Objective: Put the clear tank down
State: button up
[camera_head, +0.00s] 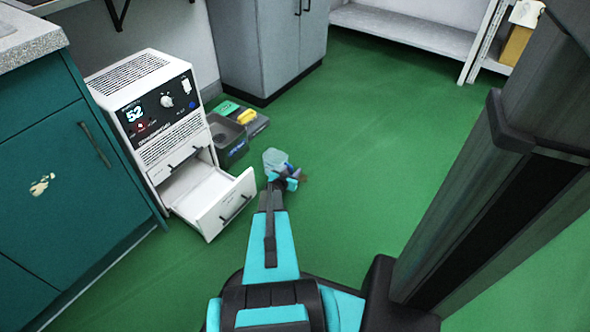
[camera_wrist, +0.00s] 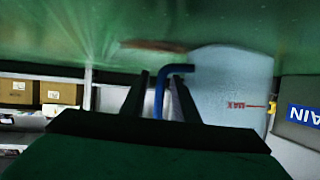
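The clear tank (camera_head: 275,158) shows in the head view as a pale, see-through vessel at the far end of my arm, over the green floor. In the wrist view the tank (camera_wrist: 230,85) is large, right of centre, with a red MAX mark. Its blue handle (camera_wrist: 159,100) lies between the two dark fingers of my gripper (camera_wrist: 161,75). Narrow gaps show beside the handle, and I cannot tell whether the fingers press on it. My gripper (camera_head: 287,177) is right beside the tank in the head view. Whether the tank's base touches the floor is unclear.
A white machine (camera_head: 150,105) reading 52 stands left with its lower drawer (camera_head: 225,205) pulled open. A dark grey bin (camera_head: 228,140) and a lower grey box (camera_head: 255,125) with green and yellow items stand behind the tank. Green floor (camera_head: 380,150) is clear to the right.

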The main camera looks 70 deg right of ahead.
jog(key=p+v, duration=0.3)
jog(key=v, duration=0.7)
jog(key=shift+a+r, duration=0.1)
jog(key=shift+r, duration=0.05)
dwell(0.6)
